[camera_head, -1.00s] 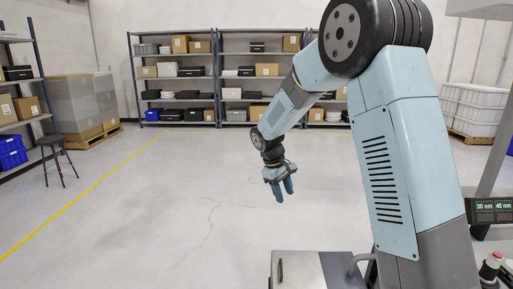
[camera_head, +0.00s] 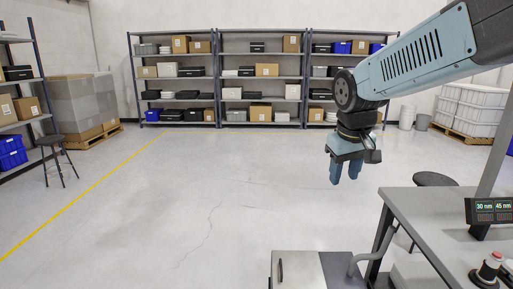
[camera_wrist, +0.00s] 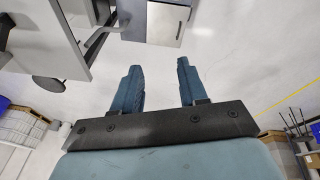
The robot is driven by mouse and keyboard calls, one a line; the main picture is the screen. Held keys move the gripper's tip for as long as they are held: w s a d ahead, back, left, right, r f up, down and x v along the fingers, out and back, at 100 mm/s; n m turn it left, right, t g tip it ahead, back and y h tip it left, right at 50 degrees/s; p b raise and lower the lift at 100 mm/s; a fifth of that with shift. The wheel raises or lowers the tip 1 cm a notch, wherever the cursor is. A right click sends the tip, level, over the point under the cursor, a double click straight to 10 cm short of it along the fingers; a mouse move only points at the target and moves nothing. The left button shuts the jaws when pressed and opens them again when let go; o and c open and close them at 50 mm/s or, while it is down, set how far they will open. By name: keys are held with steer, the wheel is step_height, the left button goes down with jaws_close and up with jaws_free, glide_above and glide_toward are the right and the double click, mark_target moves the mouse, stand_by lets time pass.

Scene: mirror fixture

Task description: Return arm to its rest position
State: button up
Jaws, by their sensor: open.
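My gripper (camera_head: 345,172) hangs from my blue arm at the right of the head view. Its two blue fingers point down over the open floor, left of the grey table. My forearm reaches in from the upper right edge of the head view.
Shelves (camera_head: 218,75) line the back wall. The middle floor is clear.

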steer(key=s+d+r+m+t, duration=0.1)
steer(key=s+d+m+t, duration=0.1)
steer(key=s, duration=1.1)
steer(key=shift+d+m+y, duration=0.4)
steer(key=shift+m, duration=0.1)
steer(key=shift+s, duration=0.1)
